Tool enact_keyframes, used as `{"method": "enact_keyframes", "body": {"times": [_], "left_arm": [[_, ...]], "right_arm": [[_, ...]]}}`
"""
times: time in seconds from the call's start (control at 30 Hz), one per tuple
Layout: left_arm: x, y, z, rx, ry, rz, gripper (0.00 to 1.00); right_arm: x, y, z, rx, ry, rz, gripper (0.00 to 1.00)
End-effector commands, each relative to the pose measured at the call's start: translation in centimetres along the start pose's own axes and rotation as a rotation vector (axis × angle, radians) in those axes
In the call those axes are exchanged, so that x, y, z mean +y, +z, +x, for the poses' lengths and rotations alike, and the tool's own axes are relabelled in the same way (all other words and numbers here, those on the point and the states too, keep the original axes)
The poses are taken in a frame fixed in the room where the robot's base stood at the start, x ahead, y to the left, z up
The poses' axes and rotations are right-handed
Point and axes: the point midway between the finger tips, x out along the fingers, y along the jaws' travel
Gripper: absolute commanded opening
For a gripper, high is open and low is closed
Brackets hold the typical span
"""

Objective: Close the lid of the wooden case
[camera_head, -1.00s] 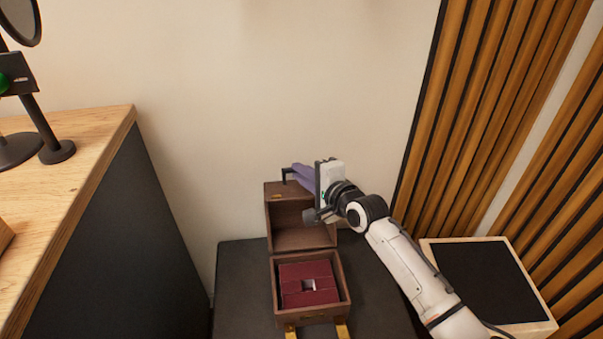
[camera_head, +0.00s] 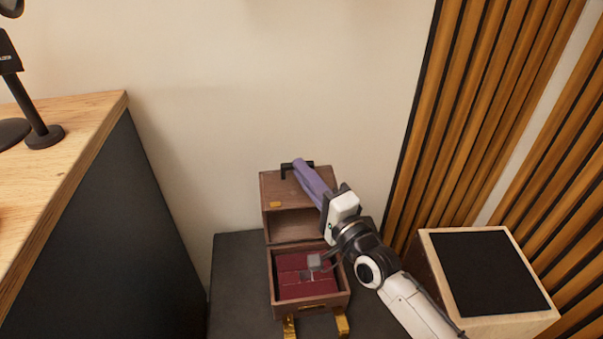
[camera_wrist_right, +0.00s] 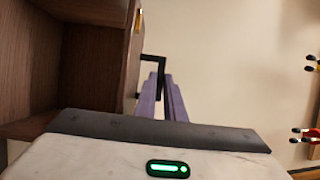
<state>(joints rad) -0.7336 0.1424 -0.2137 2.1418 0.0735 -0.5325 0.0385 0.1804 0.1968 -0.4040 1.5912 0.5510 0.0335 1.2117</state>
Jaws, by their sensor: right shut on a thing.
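The brown wooden case (camera_head: 312,307) stands open on a dark top, with a dark red insert (camera_head: 300,286) inside. Its lid (camera_head: 291,227) is raised at the back and leans somewhat forward over the box. My right gripper (camera_head: 298,171) reaches over the lid from the right, its purple fingers at the lid's upper edge. My left gripper is not in view.
A pale wooden box with a black top (camera_head: 485,272) stands to the right near the slatted wall panels (camera_head: 480,110). A wooden desk (camera_head: 60,135) with a dark side is on the left. The plain wall is close behind the case.

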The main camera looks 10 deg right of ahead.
Motion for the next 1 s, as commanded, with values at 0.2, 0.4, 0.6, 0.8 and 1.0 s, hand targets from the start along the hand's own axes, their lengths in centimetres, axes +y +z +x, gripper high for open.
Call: {"method": "enact_keyframes", "body": {"times": [0.2,0.4,0.6,0.8,1.0], "left_arm": [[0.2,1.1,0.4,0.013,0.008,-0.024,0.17],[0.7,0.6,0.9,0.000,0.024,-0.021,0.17],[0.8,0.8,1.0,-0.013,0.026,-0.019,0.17],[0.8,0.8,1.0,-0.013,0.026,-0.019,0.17],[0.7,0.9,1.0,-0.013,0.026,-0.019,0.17]], "right_arm": [[0.0,0.8,-1.9,-0.001,-0.093,-0.040,0.00],[-0.5,1.1,-2.6,-0.001,-0.134,-0.057,0.00],[-0.6,1.1,-2.7,-0.001,-0.142,-0.061,0.00],[-0.6,1.1,-2.7,-0.001,-0.141,-0.060,0.00],[-0.6,1.1,-2.7,-0.001,-0.141,-0.060,0.17]]}}
